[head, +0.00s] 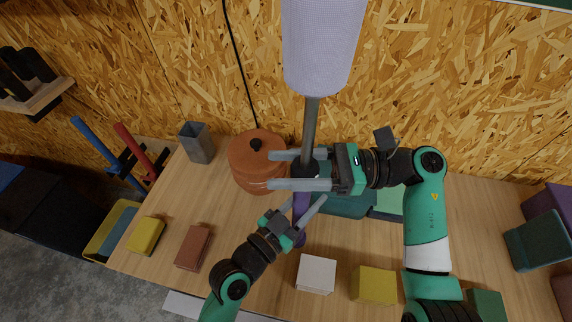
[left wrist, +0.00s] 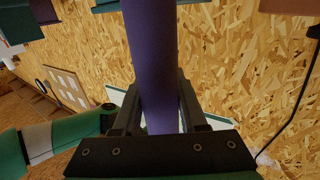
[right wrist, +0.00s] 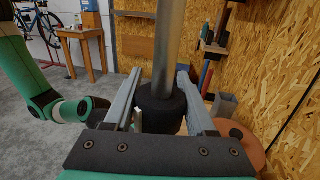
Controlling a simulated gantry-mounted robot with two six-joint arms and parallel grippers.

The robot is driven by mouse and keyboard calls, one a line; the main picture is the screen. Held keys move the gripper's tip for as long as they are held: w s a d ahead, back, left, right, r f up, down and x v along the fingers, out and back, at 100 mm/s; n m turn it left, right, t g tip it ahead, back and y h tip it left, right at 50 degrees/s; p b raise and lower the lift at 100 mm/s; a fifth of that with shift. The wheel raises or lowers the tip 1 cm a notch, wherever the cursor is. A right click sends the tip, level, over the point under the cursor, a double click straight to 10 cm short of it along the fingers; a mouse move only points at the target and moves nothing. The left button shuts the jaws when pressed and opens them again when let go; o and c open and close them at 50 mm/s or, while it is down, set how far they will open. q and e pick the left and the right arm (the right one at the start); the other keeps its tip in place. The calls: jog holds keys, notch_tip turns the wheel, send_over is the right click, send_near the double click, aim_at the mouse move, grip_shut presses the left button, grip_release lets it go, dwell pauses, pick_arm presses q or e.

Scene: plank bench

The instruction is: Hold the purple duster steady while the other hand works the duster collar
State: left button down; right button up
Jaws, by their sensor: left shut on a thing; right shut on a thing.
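The duster stands upright, with a pale fluffy-looking head (head: 322,45), a grey metal pole (head: 310,125) and a purple handle (head: 300,203). My left gripper (head: 306,203) is shut on the purple handle, which also fills the middle of the left wrist view (left wrist: 152,60). Above it, my right gripper (head: 271,170) is shut around the black duster collar (right wrist: 162,108) where the pole meets the handle. In the head view the right fingers partly cover the collar.
A terracotta pot (head: 250,165) with a lid stands close behind the right fingertips. A grey square vase (head: 197,142) is farther left. A white block (head: 316,273), a yellow block (head: 374,284) and a brown block (head: 193,247) lie on the bench near its front.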

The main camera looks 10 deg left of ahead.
jog(key=shift+w+n+g, duration=0.2)
jog(key=shift+n+g, duration=0.2)
jog(key=shift+g, duration=0.2)
jog(key=shift+s+n+g, duration=0.3)
jog(key=shift+s+g, duration=0.05)
jog(key=shift+g, duration=0.15)
grip_shut()
jog(key=o, duration=1.4)
grip_release()
notch_tip(320, 180, up, 10)
